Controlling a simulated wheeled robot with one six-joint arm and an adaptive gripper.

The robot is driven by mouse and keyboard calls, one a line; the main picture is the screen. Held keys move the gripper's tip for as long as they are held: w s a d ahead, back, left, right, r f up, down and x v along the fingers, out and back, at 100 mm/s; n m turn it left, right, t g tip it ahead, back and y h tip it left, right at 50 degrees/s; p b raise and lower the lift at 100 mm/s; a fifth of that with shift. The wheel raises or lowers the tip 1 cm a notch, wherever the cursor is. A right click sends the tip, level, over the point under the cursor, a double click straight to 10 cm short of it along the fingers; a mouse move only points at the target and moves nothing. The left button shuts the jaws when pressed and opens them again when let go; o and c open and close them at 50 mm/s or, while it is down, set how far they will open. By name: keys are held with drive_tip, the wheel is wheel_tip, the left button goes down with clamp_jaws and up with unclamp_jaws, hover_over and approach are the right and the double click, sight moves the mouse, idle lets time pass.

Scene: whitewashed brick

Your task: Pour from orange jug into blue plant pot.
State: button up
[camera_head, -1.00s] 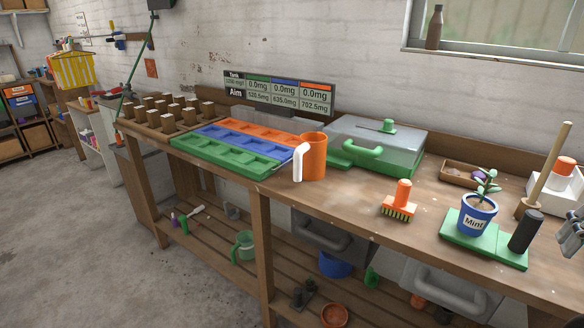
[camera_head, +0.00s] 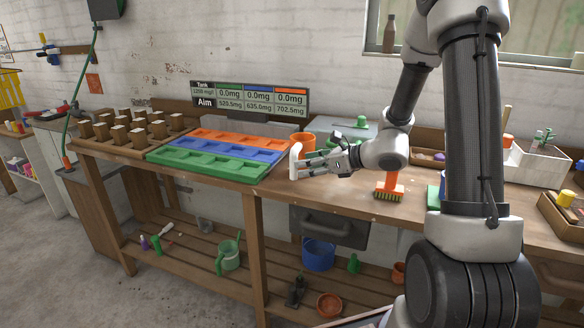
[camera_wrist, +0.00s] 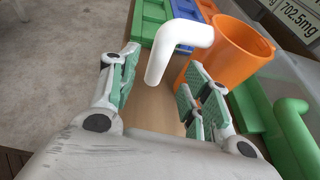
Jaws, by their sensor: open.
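The orange jug (camera_head: 303,138) stands upright on the workbench, beside the right end of the coloured trays, partly hidden by my gripper. Its white handle (camera_wrist: 178,40) faces my gripper in the wrist view, where the orange body (camera_wrist: 232,55) shows at upper right. My gripper (camera_wrist: 163,64) is open, with the free end of the handle showing between its two green-padded fingers; I cannot tell whether they touch it. In the head view my gripper (camera_head: 316,162) is level with the jug. The blue plant pot (camera_head: 442,184) is almost wholly hidden behind my arm; only a sliver shows.
Orange, blue and green trays (camera_head: 208,165) lie left of the jug. An orange brush (camera_head: 389,188) stands between jug and pot. A planter box (camera_head: 537,162) is farther right.

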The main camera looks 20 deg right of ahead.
sight(293, 168)
drive_tip(key=x, duration=0.6)
drive_tip(key=shift+s+a+f, duration=0.1)
drive_tip(key=shift+a, duration=0.05)
clamp_jaws()
